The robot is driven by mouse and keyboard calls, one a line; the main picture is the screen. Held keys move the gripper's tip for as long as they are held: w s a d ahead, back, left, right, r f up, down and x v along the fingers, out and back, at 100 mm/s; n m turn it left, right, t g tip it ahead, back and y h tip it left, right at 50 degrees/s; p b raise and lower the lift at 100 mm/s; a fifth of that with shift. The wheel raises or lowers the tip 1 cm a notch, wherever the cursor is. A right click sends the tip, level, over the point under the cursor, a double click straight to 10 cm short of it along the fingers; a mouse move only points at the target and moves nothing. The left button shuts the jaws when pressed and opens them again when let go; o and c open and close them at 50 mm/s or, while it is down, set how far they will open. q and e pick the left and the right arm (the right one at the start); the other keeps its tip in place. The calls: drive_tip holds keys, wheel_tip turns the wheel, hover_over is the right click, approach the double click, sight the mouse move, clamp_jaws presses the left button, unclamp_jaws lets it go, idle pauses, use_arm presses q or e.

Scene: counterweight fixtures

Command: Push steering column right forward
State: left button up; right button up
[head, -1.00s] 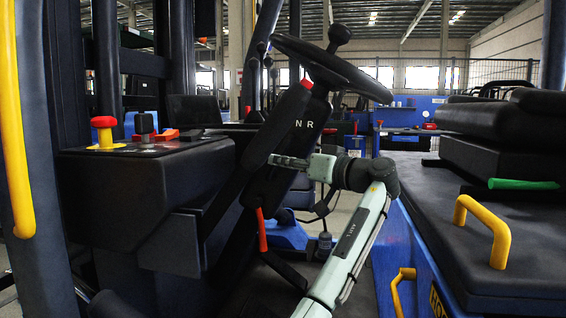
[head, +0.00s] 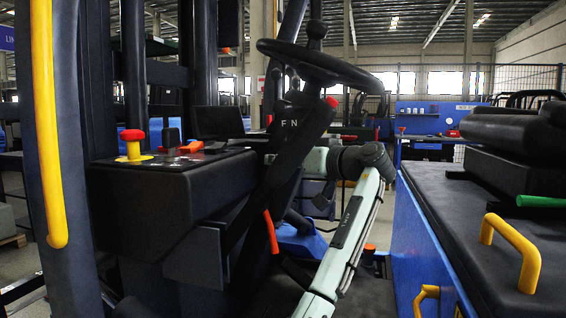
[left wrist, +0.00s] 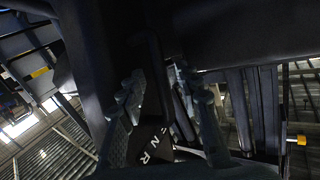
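The black steering column (head: 285,185) slants up to the steering wheel (head: 318,62) in the middle of the head view. Pale F and N letters show on its upper part. My left arm rises from the bottom, and its wrist is at the right side of the column. The column hides the fingers there. In the left wrist view my left gripper (left wrist: 158,80) has its two fingers apart, with the lettered part of the column (left wrist: 152,142) low between them. Contact is too dark to tell. My right gripper is in neither view.
A black console with a red-topped yellow knob (head: 132,143) stands left of the column. A yellow handle (head: 48,130) is at far left. At right are the black seat (head: 520,130) and another yellow handle (head: 515,247). An orange-red lever (head: 270,230) hangs below the column.

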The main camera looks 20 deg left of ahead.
use_arm(q)
drive_tip(key=v, duration=1.2)
